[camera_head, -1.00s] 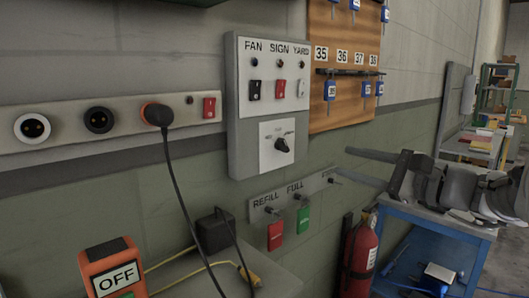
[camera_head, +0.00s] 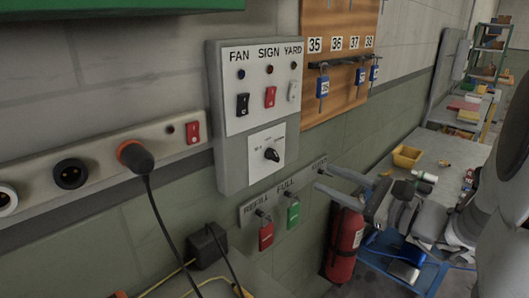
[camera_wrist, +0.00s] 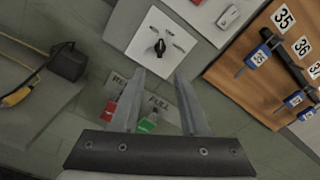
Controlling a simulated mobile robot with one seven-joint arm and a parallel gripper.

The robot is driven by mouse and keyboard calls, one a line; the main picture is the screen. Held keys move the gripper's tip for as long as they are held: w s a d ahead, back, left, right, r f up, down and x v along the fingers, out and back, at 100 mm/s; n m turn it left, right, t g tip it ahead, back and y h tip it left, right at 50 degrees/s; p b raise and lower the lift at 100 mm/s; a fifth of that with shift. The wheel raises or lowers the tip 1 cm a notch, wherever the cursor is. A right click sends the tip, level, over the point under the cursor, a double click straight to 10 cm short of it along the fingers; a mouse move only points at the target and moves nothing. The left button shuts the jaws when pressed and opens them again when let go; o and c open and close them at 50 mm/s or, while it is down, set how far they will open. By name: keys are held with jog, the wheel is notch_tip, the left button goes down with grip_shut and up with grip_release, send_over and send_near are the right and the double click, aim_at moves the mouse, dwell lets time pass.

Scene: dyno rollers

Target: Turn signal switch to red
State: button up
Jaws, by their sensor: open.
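A grey wall box (camera_head: 229,180) carries a black rotary knob (camera_head: 271,155) on a white plate, with small labels too small to read. The knob also shows in the wrist view (camera_wrist: 159,46), beyond the fingertips. Above it are a black, a red and a white rocker under FAN, SIGN and YARD; the red rocker (camera_head: 270,97) is under SIGN. My gripper (camera_head: 324,176) is open and empty, to the right of and below the knob, touching nothing that I can see. In the wrist view my gripper (camera_wrist: 160,80) points toward the knob's plate.
Below the box, a rail (camera_head: 250,207) holds a red tag (camera_head: 266,235) and a green tag (camera_head: 293,213). A wooden key board (camera_head: 340,75) hangs to the right. A socket strip with a plugged-in cable is left. A fire extinguisher (camera_head: 343,245) and a cluttered workbench stand right.

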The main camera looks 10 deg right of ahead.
aim_at(277, 157)
jog(key=x, duration=1.4)
jog(key=shift+w, duration=0.1)
grip_shut()
